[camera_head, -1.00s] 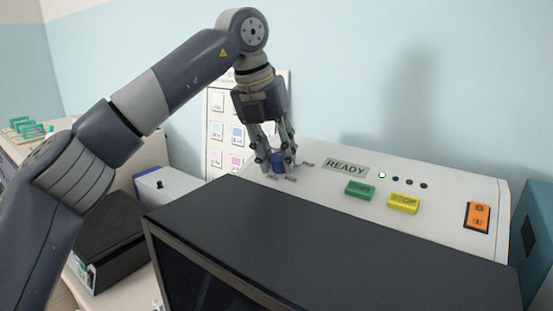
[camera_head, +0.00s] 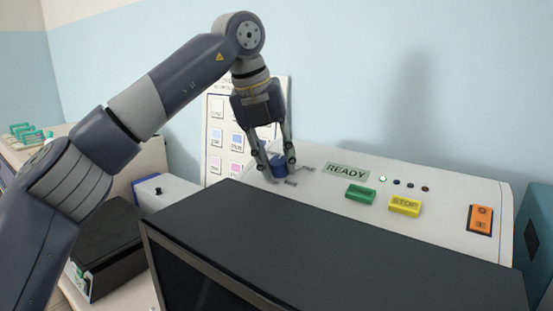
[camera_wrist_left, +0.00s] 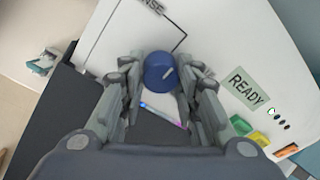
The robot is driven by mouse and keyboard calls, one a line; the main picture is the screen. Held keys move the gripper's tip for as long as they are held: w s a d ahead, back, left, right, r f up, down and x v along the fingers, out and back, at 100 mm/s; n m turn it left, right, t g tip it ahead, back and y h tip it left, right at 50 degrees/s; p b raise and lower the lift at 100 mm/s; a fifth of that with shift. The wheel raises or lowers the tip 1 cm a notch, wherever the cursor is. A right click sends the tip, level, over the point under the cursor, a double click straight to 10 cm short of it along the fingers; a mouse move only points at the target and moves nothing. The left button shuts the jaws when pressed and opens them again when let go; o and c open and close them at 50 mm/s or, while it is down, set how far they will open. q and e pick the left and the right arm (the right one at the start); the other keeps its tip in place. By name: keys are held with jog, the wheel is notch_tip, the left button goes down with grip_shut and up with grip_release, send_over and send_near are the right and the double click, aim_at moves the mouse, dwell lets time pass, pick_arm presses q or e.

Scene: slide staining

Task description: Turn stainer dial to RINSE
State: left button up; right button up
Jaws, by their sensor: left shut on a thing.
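The stainer's blue round dial (camera_head: 279,164) sits at the left end of the sloped white control panel (camera_head: 450,223). My left gripper (camera_head: 277,165) points down at it, with its fingers on either side of the dial and shut on it. A partly cut-off label ending in "NSE" (camera_wrist_left: 152,6) is printed on the panel beyond the dial. Other dial labels are too small to read. My right gripper is not in view.
The panel carries a READY display (camera_head: 346,170), a green button (camera_head: 361,194), a yellow STOP button (camera_head: 405,205), small lights and an orange switch (camera_head: 480,219). A dark cover (camera_head: 330,240) lies in front. A chart (camera_head: 216,140) stands behind.

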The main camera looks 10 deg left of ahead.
pick_arm(q)
jog(key=o, duration=1.1)
jog(key=shift+r, duration=0.25)
jog(key=shift+c, duration=0.2)
jog(key=shift+f, duration=0.1)
jog(key=v, duration=1.2)
jog(key=shift+a, duration=0.1)
